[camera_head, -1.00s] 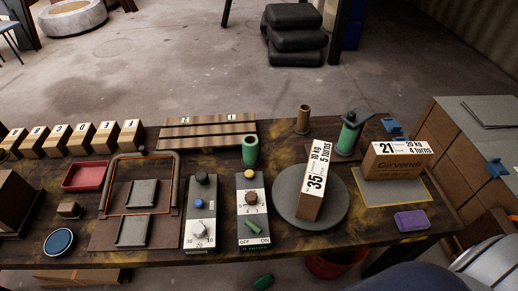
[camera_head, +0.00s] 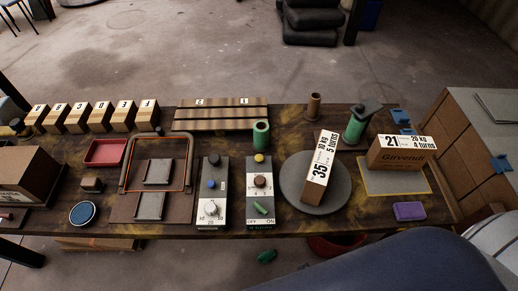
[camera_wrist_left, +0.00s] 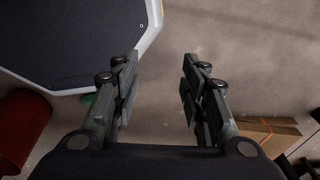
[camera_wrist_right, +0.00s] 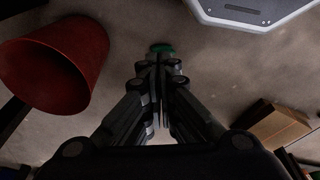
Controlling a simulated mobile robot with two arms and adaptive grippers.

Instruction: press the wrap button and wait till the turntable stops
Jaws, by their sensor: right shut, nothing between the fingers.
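The grey round turntable (camera_head: 295,190) is on the table, right of centre. A brown box (camera_head: 318,178) labelled "35, 10 kg, 5 turns" stands on it. Left of it is a pale control panel (camera_head: 250,189) with a yellow button (camera_head: 259,158), a brown numbered knob (camera_head: 260,181) and a green OFF/ON switch (camera_head: 260,208). I cannot read which button is for wrapping. My left gripper (camera_wrist_left: 157,85) is open and empty above the floor in its wrist view. My right gripper (camera_wrist_right: 159,68) is shut and empty above the floor. Neither gripper shows in the head view.
A green cylinder (camera_head: 261,135) is behind the panels. A box labelled 21 (camera_head: 402,158) is at right. A red bin (camera_wrist_right: 50,60) stands on the floor beside my right gripper.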

